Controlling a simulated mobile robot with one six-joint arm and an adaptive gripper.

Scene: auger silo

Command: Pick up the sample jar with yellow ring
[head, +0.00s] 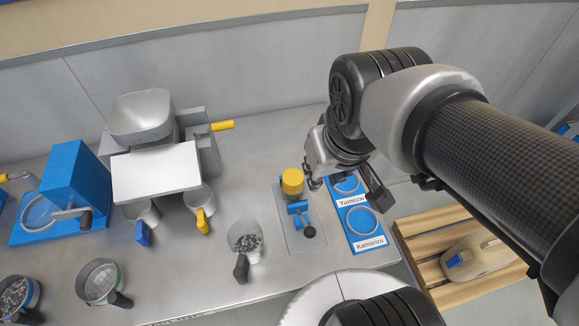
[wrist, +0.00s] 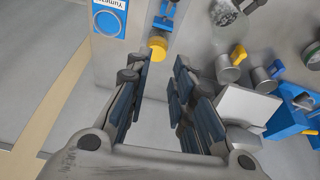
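No jar with a clear yellow ring shows. A round yellow-topped piece (head: 292,181) sits at the back end of a blue clamp-like fixture (head: 298,208) on a grey plate. I cannot tell whether it is part of a jar. In the wrist view the yellow piece (wrist: 158,48) lies beyond my fingertips, roughly in the gap between them. My gripper (wrist: 157,75) is open and empty. In the head view my gripper (head: 345,185) hangs just right of the yellow piece, over the blue labelled board, partly hidden by my arm.
The blue board (head: 376,243) has two rings and labels, "Kamorizu" readable. A clear cup of dark bits (head: 245,241) stands left of the fixture. Cups with yellow (head: 203,221) and blue (head: 142,233) handles stand below a grey-white machine (head: 155,172). A wooden pallet (head: 450,255) lies right.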

